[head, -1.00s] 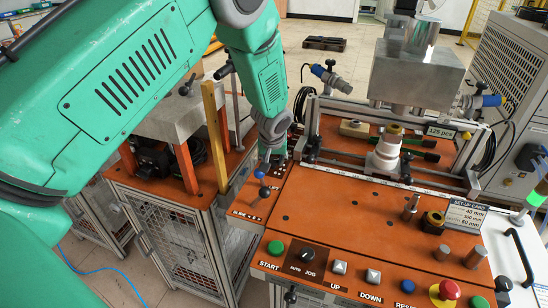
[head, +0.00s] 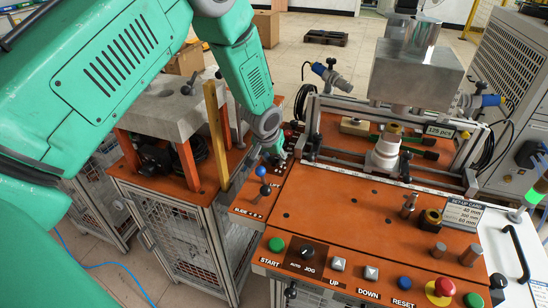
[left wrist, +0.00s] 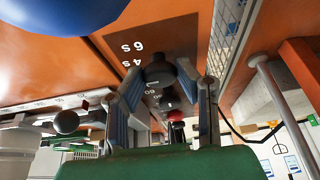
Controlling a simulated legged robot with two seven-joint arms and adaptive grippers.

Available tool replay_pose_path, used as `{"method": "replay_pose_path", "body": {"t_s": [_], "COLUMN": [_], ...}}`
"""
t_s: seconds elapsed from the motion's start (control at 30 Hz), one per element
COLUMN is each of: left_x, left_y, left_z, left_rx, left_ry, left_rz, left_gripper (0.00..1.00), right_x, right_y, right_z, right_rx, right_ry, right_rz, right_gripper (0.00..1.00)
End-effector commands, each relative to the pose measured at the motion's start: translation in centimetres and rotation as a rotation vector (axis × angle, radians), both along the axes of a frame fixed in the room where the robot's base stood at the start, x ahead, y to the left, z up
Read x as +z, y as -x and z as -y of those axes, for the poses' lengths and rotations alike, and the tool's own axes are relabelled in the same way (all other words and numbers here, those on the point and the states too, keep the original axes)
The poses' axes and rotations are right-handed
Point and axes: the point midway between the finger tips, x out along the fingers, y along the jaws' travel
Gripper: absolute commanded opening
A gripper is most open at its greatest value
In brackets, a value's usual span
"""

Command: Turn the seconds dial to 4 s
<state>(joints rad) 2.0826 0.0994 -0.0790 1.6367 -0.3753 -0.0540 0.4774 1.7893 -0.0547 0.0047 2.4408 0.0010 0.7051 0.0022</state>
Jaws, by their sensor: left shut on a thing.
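The seconds dial is a dark round knob (left wrist: 158,72) in the left wrist view, on an orange panel. White "6 s" and "4 s" labels (left wrist: 132,55) are printed beside it. My left gripper (left wrist: 163,88) has one finger on each side of the knob and is shut on it. The knob's pointer cannot be made out. In the head view my left gripper (head: 277,150) reaches down to the left end of the orange console (head: 340,225), and it hides the dial there. My right gripper is in neither view.
A blue-ball lever (head: 261,171) stands just in front of my left gripper; its blue ball looms large in the left wrist view (left wrist: 60,12). A metal frame (head: 313,110) rises to the right. A grey block on a caged stand (head: 165,110) is to the left.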

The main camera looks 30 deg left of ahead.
Motion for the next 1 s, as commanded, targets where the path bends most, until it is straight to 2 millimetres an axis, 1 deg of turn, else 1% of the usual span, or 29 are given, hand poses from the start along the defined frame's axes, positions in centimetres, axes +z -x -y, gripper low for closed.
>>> {"method": "replay_pose_path", "body": {"t_s": [0.07,0.1,0.13,0.17,0.47,0.57,0.67,0.9,1.0], "left_x": [0.2,0.2,0.2,0.2,0.1,0.7,2.0,6.8,8.5], "left_y": [-0.2,-0.2,-0.2,-0.2,-0.1,0.1,0.6,2.5,3.2], "left_z": [-0.1,-0.1,-0.1,-0.1,0.0,0.0,0.2,0.6,0.7], "left_rx": [0.001,0.001,0.001,0.001,0.001,0.001,0.001,0.001,0.001], "left_ry": [0.000,0.000,-0.001,-0.001,0.000,0.000,-0.001,0.000,0.000], "left_rz": [0.006,0.007,0.006,0.006,0.003,0.003,0.004,0.006,0.004], "left_gripper": [0.00,0.31,0.42,0.48,0.48,0.48,0.48,0.48,0.48], "right_x": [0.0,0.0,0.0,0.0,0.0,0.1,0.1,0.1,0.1], "right_y": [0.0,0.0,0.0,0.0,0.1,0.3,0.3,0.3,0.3], "right_z": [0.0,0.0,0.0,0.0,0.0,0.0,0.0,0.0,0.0], "right_rx": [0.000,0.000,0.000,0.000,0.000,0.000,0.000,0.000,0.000], "right_ry": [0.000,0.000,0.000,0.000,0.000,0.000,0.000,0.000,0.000], "right_rz": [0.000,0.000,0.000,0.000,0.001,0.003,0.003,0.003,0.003], "right_gripper": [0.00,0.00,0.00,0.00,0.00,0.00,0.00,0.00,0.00]}}
